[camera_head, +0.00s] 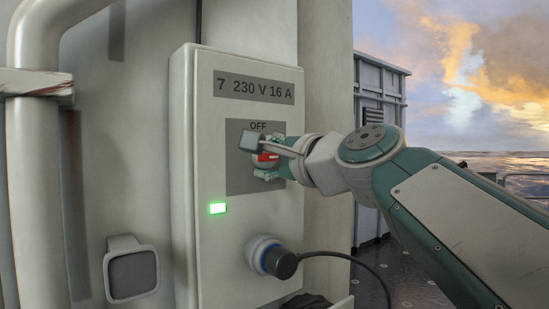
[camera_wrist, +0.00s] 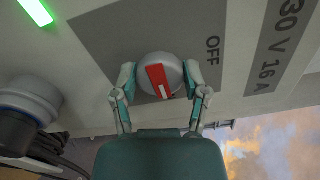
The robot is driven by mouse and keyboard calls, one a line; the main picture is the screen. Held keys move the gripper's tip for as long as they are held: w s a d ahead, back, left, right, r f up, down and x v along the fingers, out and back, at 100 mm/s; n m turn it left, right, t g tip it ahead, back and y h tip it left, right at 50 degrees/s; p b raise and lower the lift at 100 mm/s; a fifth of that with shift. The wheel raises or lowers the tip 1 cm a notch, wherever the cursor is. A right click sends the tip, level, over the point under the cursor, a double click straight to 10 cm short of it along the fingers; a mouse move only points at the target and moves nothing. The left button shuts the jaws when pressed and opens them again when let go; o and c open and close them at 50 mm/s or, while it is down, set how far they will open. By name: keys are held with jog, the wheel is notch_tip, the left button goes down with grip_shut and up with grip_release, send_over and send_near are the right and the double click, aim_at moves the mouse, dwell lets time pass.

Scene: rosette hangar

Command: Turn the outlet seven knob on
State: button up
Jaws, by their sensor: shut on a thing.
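The outlet seven box (camera_head: 235,240) is a pale panel labelled "7 230 V 16 A". Its round grey knob with a red grip bar shows in the wrist view (camera_wrist: 160,76) on a dark grey plate (camera_head: 236,180) marked OFF. My gripper (camera_head: 268,162) is at the knob, and in the wrist view my gripper (camera_wrist: 160,82) has one finger on each side of it, shut on it. A green lamp (camera_head: 217,208) on the box is lit. My gripper partly hides the knob in the head view.
A dark plug (camera_head: 281,263) with a cable sits in the socket below the knob, and the cable runs right. A thick pipe (camera_head: 35,170) and a small grey box (camera_head: 132,272) are at the left. Open deck and sky lie at the right.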

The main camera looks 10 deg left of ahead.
jog(key=shift+w+a+f, duration=0.1)
jog(key=shift+w+f, duration=0.05)
jog(key=shift+f, duration=0.15)
jog(key=o, duration=1.1)
jog(key=shift+o, duration=0.2)
jog(key=shift+r, duration=0.1)
jog(key=shift+r, duration=0.1)
jog(key=shift+s+d, duration=0.25)
jog(key=shift+d, duration=0.1)
jog(key=v, duration=1.1)
